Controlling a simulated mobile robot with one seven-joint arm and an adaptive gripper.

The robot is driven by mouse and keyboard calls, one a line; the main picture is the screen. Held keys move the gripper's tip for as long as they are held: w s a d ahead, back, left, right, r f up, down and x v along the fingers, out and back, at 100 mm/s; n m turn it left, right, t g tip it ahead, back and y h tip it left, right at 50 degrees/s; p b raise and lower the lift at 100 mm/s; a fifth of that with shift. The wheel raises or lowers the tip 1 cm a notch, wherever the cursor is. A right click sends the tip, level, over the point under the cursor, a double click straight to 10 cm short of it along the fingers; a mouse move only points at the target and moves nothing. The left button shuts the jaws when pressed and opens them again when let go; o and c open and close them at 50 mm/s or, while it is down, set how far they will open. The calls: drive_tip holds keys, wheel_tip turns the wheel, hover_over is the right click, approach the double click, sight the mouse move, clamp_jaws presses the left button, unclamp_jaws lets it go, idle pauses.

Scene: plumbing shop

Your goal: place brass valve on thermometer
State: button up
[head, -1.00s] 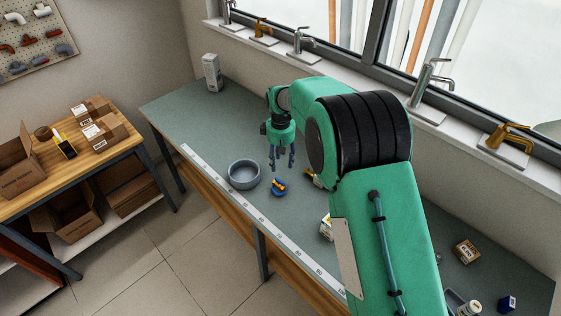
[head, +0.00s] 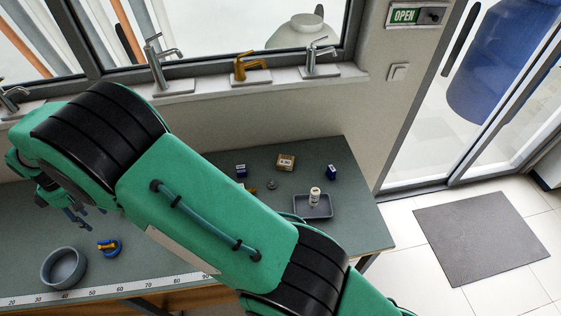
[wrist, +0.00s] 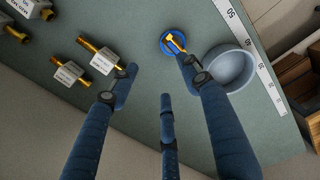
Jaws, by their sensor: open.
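A small brass piece (head: 106,244), which may be the brass valve, lies over a round blue item (head: 115,250), which may be the thermometer. They are on the bench beside a grey bowl (head: 63,267). In the wrist view the brass piece (wrist: 174,41) and the blue rim (wrist: 163,44) show beyond my fingertips. I cannot tell whether the two are separate things. My gripper (wrist: 160,78) is open, its fingers spread and empty above the bench. In the head view my gripper (head: 76,214) is at the left, partly behind my arm.
Labelled grey blocks with brass ends (wrist: 102,60) lie left in the wrist view. A measuring strip (head: 120,288) runs along the bench's front edge. A grey tray (head: 318,211) with a white bottle (head: 315,196), small boxes (head: 285,162) and free bench room are at right.

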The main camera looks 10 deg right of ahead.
drive_tip(key=w+d+r+m, duration=0.2)
drive_tip(key=w+d+r, duration=0.3)
drive_tip(key=d+r, duration=0.5)
drive_tip(key=d+r+m+t, duration=0.1)
drive_tip(key=d+r+m, duration=0.1)
drive_tip(key=d+r, duration=0.6)
drive_tip(key=d+r+m+y, duration=0.15)
drive_tip(key=d+r, duration=0.35)
drive_tip(key=d, duration=0.7)
drive_tip(key=d+r+m+t+h, duration=0.1)
drive_tip(key=d+r+m, duration=0.2)
drive_tip(key=d+r, duration=0.5)
drive_tip(key=s+d+r+m+t, duration=0.15)
drive_tip(key=s+d, duration=0.25)
drive_tip(key=d, duration=1)
drive_tip(key=s+d+f+m+t, duration=0.1)
drive_tip(key=s+d+m, duration=0.6)
drive_tip(key=s+d, duration=1.3)
drive_tip(key=shift+s+d+f+t, duration=0.2)
drive_tip(key=shift+s+d+t, duration=0.15)
drive_tip(key=shift+s+t, duration=0.35)
drive_tip(key=shift+s+f, duration=0.15)
wheel_tip(320, 180, down, 8)
drive_tip(key=b, duration=0.8)
